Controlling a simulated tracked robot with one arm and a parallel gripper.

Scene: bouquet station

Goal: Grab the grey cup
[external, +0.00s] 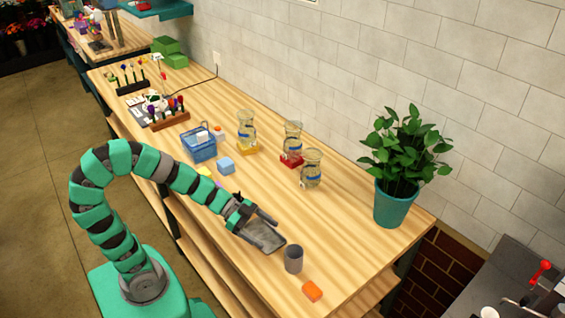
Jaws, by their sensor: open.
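The grey cup (293,259) stands upright on the wooden counter, near the front right end. My gripper (271,236) is open, low over the counter, to the upper left of the cup and pointing toward it. The cup is outside the jaws, with a small gap visible between them. A flat dark grey piece (264,237) shows between the fingers. I cannot tell whether it lies on the counter or is part of the gripper.
A potted plant (392,203) stands at the right. Several glass vases, including one (312,168), stand toward the wall. A blue basket (199,143) and light blue block (226,165) are farther left.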

